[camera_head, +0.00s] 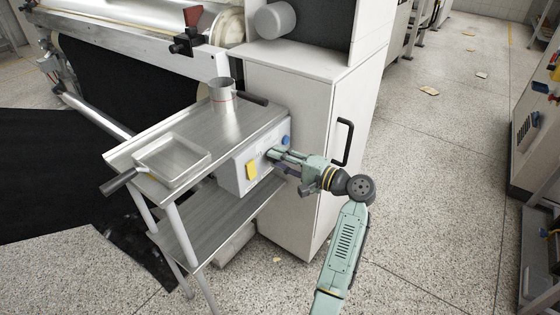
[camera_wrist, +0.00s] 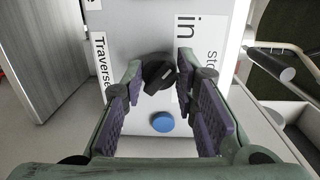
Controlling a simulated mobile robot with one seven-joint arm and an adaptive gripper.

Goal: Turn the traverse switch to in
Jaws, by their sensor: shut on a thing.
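The traverse switch is a black rotary knob (camera_wrist: 157,72) on a light panel in the wrist view. The word "Traverse" is printed to its left and a large "in" to its upper right. A pale mark shows on the knob's face, on its right side. My gripper (camera_wrist: 160,78) has its purple-padded fingers on either side of the knob, shut on it. In the head view my gripper (camera_head: 272,154) reaches the front of the grey control box (camera_head: 232,176) from the right; the knob is hidden there.
A blue button (camera_wrist: 162,122) sits close to the knob, between the finger pads in the picture. A yellow button (camera_head: 252,170) is on the same box. A metal shelf (camera_head: 245,117) above it bears a pan (camera_head: 172,158) and a cup (camera_head: 222,96). A white cabinet with a black handle (camera_head: 343,142) stands behind.

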